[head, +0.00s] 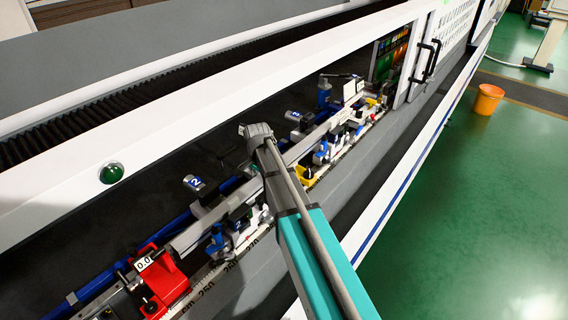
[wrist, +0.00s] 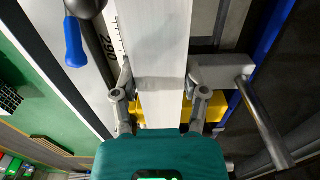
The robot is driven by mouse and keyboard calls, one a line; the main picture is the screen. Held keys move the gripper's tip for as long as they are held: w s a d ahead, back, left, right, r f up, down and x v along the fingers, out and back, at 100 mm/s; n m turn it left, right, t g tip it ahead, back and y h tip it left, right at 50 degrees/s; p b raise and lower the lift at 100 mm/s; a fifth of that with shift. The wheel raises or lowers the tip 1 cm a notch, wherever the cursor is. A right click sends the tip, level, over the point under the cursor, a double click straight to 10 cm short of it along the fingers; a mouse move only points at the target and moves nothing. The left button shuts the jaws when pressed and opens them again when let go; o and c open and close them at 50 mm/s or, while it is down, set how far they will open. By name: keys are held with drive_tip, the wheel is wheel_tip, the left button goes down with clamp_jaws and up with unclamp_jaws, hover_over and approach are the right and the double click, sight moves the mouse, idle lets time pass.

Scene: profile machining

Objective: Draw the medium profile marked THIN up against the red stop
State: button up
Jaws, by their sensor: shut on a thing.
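The profile is a long silver bar (head: 205,227) lying along the machine bed in the head view. Its left end lies near the red stop (head: 172,283), which carries a "0.0" plate; I cannot tell whether they touch. In the wrist view the profile (wrist: 160,40) runs up and down the middle of the picture. My gripper (wrist: 160,98) is shut on it, one finger against each side edge. In the head view my wrist hides the fingers. No THIN marking is readable.
A blue-handled lever (wrist: 74,40) stands left of the profile, by a scale strip. A grey clamp (wrist: 225,72) with a rod is close on the right. A yellow block (wrist: 218,106) lies beneath. Numbered clamps (head: 194,183) line the bed. A white beam (head: 60,185) borders it.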

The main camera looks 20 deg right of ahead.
drive_tip(key=shift+s+a, duration=0.55)
drive_tip(key=shift+a, duration=0.25)
idle(0.5)
drive_tip(key=o, duration=1.3)
